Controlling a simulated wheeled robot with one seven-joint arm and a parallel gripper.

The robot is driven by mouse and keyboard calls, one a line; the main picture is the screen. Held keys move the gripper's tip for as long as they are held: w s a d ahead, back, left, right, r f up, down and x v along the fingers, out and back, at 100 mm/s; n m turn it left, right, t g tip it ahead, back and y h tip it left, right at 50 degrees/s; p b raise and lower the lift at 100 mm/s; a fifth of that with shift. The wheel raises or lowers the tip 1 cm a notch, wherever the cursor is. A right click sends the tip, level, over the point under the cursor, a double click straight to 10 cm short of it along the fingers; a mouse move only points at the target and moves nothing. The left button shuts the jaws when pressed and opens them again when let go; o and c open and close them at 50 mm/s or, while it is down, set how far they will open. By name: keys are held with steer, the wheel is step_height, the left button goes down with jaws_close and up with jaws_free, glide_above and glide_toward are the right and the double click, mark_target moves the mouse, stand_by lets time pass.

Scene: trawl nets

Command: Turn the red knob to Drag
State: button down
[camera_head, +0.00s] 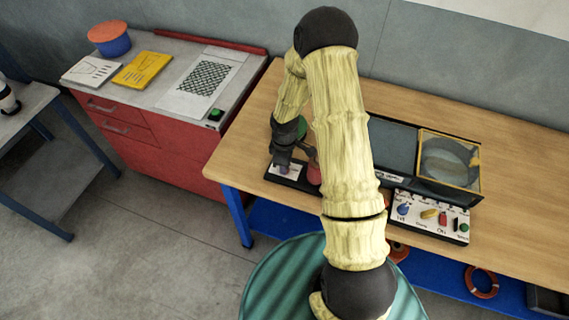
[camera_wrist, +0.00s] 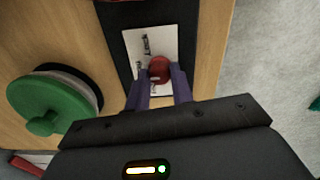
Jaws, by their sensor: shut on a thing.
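In the wrist view, the red knob (camera_wrist: 159,68) sits on a white label plate (camera_wrist: 140,45) with small dark lettering, mounted on a black base. The lettering is too small and turned to read, so I cannot tell the knob's setting. My gripper (camera_wrist: 164,84) has its two purple-grey fingers on either side of the knob, shut on it. In the head view, my gripper (camera_head: 284,163) is down at the black base at the bench's left end. The knob is hidden there behind the gripper.
A green handwheel (camera_wrist: 52,110) stands close beside the gripper. Another red part (camera_head: 314,173) is on the same base. A panel (camera_head: 430,217) with several coloured controls and a yellow-framed box (camera_head: 448,160) stand to the right on the wooden bench (camera_head: 520,185).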

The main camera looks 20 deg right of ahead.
steer(key=shift+w+r, duration=0.1)
steer(key=c, duration=1.2)
jaws_free()
steer(key=shift+r, duration=0.1)
step_height(320, 180, up, 17)
steer(key=b, duration=0.1)
steer(key=shift+r, duration=0.1)
steer(key=s+r+m+t, duration=0.2)
steer(key=s+r+m, duration=0.2)
steer(key=s+m, duration=0.8)
steer(key=s, duration=0.3)
steer(key=shift+a+r+t, duration=0.15)
steer(key=shift+r+t, duration=0.05)
steer(key=shift+t, duration=0.1)
